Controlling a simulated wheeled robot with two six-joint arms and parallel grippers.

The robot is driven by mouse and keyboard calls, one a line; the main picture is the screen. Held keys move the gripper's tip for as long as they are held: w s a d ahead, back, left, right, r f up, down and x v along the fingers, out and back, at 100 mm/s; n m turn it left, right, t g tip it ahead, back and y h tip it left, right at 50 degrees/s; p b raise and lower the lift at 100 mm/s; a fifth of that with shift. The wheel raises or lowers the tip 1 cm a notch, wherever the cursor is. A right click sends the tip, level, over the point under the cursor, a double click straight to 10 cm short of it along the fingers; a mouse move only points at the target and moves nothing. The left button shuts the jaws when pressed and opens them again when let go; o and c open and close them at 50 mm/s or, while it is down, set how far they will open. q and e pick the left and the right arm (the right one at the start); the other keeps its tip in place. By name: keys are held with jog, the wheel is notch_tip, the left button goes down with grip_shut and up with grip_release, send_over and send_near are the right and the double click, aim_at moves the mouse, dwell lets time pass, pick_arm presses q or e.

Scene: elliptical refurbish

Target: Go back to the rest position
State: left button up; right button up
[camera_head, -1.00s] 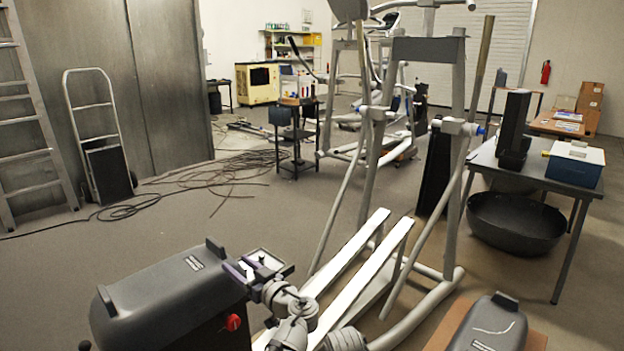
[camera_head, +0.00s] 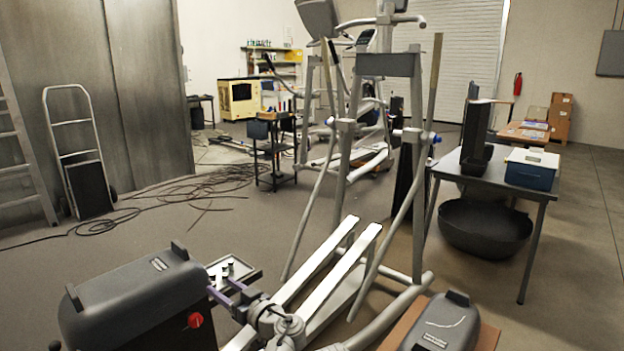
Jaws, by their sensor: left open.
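My left gripper (camera_head: 222,291) is low in the head view, left of centre, with its purple fingers apart and nothing visible between them. Its grey wrist joints (camera_head: 275,322) lie to the right of the fingers. The fingers are at the near side of a small tray (camera_head: 247,273) holding little parts; whether they touch it I cannot tell. A grey elliptical trainer (camera_head: 390,66) with two white foot rails (camera_head: 318,262) stands just beyond my arm. My right gripper is not in view.
A dark grey housing (camera_head: 130,292) with a red knob (camera_head: 194,320) is at the lower left, close to the gripper. Another grey cover (camera_head: 440,322) is at the lower right. A table (camera_head: 480,172) with a blue box (camera_head: 531,170) stands at the right. Cables (camera_head: 190,195) lie on the floor.

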pick_arm(q)
jog(key=s+d+f+m+g+h, duration=0.25)
jog(key=s+f, duration=0.25)
jog(key=f, duration=0.3)
jog(key=s+d+f+m+g+h, duration=0.1)
jog(key=s+f+m+g+h, duration=0.3)
jog(key=f, duration=0.3)
jog(key=s+d+f+m+g+h, duration=0.55)
jog(key=s+d, duration=0.45)
jog(key=s, duration=0.2)
notch_tip(320, 180, up, 27)
jog(key=d+p, duration=0.1)
jog(key=p, duration=2.6)
jog(key=shift+s+d+p, duration=0.25)
jog(key=shift+p, duration=0.1)
jog(key=shift+f, duration=0.1)
